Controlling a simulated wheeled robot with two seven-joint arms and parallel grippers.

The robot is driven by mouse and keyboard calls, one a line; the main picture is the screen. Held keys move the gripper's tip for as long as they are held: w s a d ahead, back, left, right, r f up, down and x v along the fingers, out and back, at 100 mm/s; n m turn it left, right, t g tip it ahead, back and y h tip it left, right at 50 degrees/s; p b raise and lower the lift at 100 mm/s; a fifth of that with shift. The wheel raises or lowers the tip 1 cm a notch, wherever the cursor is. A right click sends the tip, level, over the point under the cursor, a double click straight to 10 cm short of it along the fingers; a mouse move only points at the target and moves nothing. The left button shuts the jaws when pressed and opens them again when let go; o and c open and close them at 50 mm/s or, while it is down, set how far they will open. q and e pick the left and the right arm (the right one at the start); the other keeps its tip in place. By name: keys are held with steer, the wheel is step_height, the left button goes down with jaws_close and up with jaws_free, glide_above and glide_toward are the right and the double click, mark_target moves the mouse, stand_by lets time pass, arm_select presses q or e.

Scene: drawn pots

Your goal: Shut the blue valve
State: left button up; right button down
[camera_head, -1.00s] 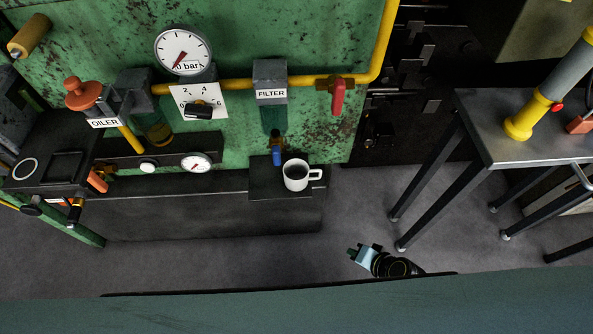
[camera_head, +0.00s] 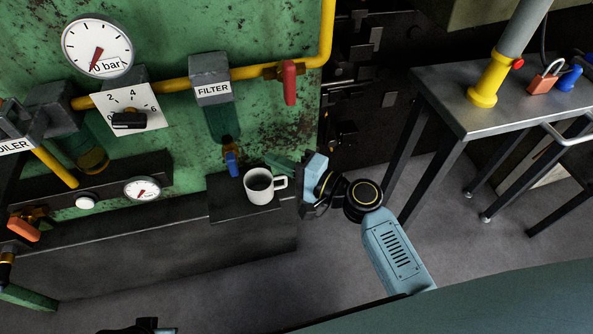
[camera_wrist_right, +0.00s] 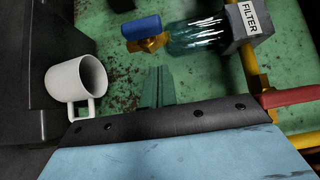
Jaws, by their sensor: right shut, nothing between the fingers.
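The blue valve (camera_head: 232,163) is a small blue handle on a brass fitting under the clear filter bowl (camera_head: 223,121). In the right wrist view the blue handle (camera_wrist_right: 142,27) is at the top, left of the bowl. My right gripper (camera_head: 281,165) is shut and empty, right of the valve and just beyond the mug, apart from the valve. Its green fingers (camera_wrist_right: 157,88) show together in the right wrist view, below the handle with a gap between. A dark part at the bottom edge of the head view may be my left gripper (camera_head: 141,326); its fingers are hidden.
A white mug (camera_head: 260,186) stands on the dark ledge (camera_head: 226,211) below the valve, close to my right fingers. A red handle (camera_head: 290,82) sits on the yellow pipe to the right. A metal table (camera_head: 450,100) stands at the right.

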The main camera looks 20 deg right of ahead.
mark_target(235, 155)
steer(key=shift+w+a+f, duration=0.1)
steer(key=shift+w+a, duration=0.15)
steer(key=shift+a, duration=0.65)
steer(key=shift+w+a+r, duration=0.1)
steer(key=shift+w+a, duration=0.15)
steer(key=shift+a, duration=0.7)
steer(key=shift+w+a+f, duration=0.1)
steer(key=shift+w+a, duration=0.15)
steer(key=shift+a, duration=0.65)
